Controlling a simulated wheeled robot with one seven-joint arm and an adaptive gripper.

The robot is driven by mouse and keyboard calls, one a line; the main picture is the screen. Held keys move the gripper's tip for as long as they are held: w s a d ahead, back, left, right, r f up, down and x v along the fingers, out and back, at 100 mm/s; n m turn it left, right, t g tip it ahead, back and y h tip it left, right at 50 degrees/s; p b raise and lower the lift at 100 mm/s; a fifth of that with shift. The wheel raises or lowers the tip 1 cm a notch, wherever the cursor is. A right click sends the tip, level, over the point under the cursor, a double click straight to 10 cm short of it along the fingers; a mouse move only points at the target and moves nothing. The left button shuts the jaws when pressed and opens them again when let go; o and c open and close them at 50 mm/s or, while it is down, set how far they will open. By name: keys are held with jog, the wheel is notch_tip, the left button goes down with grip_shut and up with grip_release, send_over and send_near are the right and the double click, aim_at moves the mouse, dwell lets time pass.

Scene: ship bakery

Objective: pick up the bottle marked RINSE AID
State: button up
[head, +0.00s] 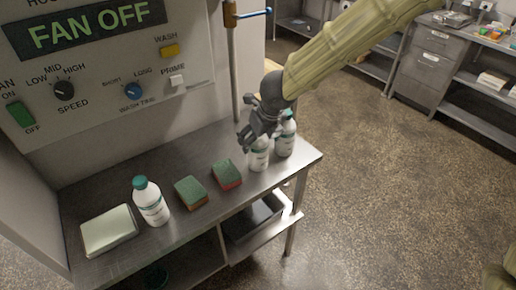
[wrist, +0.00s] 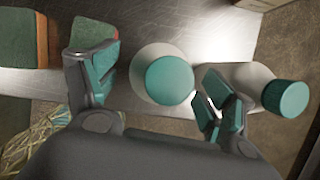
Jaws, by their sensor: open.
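Three white bottles with teal caps stand on the steel table; their labels are too small to read. One bottle (head: 151,203) stands alone at the left, beside a tray. Two stand close together at the right end, a nearer bottle (head: 259,160) and a farther one (head: 285,139). My gripper (head: 248,138) is over the nearer of these two and hides its top. In the wrist view my open gripper (wrist: 158,95) has its fingers on either side of one teal cap (wrist: 169,80). The other bottle's cap (wrist: 286,97) is just outside the right finger.
Two green-topped sponges (head: 191,193) (head: 227,174) lie left of the right-hand bottles. A metal tray (head: 108,231) is at the table's left end. A vertical pipe (head: 233,75) rises behind the table. A control panel (head: 110,60) stands at the back.

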jog(key=shift+x, duration=1.2)
jog(key=c, duration=1.6)
